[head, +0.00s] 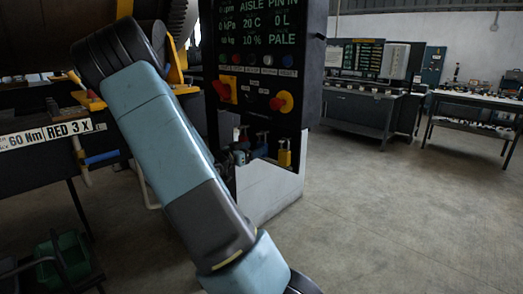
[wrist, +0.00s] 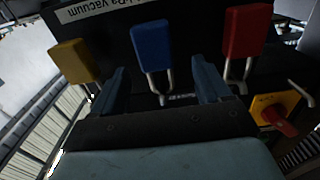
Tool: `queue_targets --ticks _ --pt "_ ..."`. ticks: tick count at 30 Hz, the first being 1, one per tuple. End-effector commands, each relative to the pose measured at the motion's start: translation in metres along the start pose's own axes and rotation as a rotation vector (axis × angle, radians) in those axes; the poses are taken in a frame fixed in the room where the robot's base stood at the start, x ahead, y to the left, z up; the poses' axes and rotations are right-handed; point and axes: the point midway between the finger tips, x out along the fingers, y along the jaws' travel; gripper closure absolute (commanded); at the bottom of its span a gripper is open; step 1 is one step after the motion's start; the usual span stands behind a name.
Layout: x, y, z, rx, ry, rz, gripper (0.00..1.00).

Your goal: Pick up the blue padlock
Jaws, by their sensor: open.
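In the wrist view, the blue padlock (wrist: 151,44) is in the upper middle, with its metal shackle pointing down in the picture. My gripper (wrist: 160,70) is open, with one finger on each side below the padlock's body. The shackle lies in the gap between the fingers, and I see no finger closed on the lock. Whether the fingers touch it, I cannot tell. In the head view my arm crosses the middle and my gripper cannot be made out clearly.
A yellow padlock (wrist: 73,60) hangs left of the blue one and a red padlock (wrist: 245,32) right of it, both close to my fingers. A red knob on a yellow plate (wrist: 278,112) is at the lower right. A dark control panel (head: 258,60) stands behind my arm. The floor to the right is clear.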

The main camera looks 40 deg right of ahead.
Motion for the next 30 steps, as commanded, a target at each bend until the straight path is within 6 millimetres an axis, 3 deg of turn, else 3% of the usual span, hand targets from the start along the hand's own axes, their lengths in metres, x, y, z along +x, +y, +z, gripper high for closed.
queue_targets --ticks 10,19,30 --pt "0.043 0.005 0.004 -0.001 0.001 0.002 0.23" --pt "0.049 0.004 0.004 -0.001 0.0 0.001 0.24" --pt "0.048 0.004 0.004 0.0 0.0 0.001 0.6"
